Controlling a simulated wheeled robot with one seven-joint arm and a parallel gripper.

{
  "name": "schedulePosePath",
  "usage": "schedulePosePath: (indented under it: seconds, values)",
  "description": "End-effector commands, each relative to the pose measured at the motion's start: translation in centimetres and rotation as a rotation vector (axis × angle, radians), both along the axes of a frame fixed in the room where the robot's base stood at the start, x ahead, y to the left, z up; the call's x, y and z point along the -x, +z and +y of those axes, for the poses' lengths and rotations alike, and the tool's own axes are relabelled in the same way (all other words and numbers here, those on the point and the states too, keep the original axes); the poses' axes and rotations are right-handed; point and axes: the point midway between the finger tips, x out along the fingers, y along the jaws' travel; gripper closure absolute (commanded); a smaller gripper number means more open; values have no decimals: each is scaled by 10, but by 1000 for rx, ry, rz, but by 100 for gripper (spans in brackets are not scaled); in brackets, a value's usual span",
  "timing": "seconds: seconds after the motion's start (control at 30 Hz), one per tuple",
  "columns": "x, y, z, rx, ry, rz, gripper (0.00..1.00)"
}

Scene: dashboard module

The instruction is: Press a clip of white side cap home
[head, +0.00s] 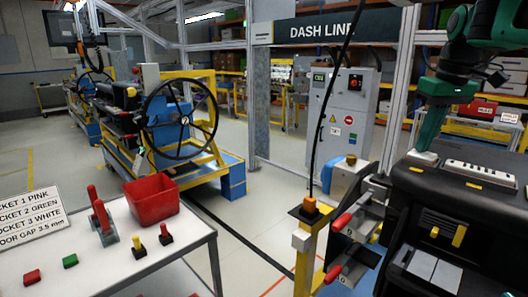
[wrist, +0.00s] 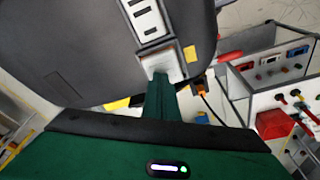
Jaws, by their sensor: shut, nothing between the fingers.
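The white side cap (head: 424,157) is a small pale block at the near left end of the black dashboard module (head: 440,190), in line with a white slotted strip (head: 480,172). In the wrist view the cap (wrist: 178,58) sits at the end of the slotted strip (wrist: 147,20). My green gripper (head: 427,150) points down with its shut fingertips over the cap. In the wrist view the fingertips (wrist: 160,76) overlap the cap's near edge and look in contact or very close. The fingers hide part of the cap, and I cannot tell how its clips sit.
A yellow post (head: 308,250) with an orange top and red-handled clamps (head: 342,222) stand left of the module. A white table (head: 150,262) holds a red bin (head: 151,202), a red-handled tool and small coloured blocks. Open floor lies between them.

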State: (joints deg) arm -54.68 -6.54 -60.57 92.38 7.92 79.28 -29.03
Motion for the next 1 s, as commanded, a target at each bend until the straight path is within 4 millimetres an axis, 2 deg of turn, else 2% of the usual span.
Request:
schedulePosePath:
  seconds: [0.47, 1.0]
  values:
    - [0, 1, 1, 1, 1, 5, 100]
    - [-3, 49, 1, 1, 2, 2, 100]
